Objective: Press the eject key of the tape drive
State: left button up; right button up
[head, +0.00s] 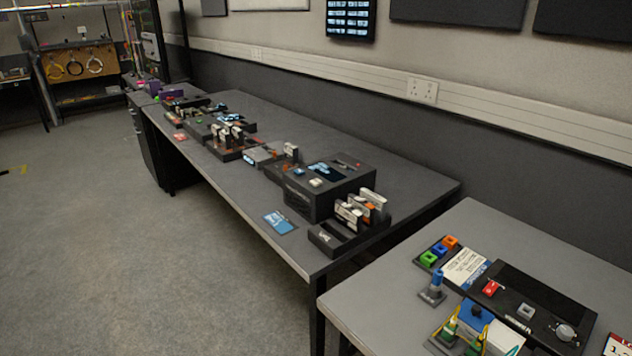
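A black box-shaped unit (308,201), which looks like the tape drive, stands near the right end of the long grey table. Its top carries a dark display with blue text (323,169) and a pale raised key (316,183). I cannot read a label on the key, so I cannot tell if it is the eject key. A rack of upright white and orange cartridges (368,205) stands just to the right of the unit. Neither of my grippers shows in the head view.
A second table (365,300) at the right holds a dark key panel (520,306) and coloured blocks. The grey floor (130,270) at left is clear.

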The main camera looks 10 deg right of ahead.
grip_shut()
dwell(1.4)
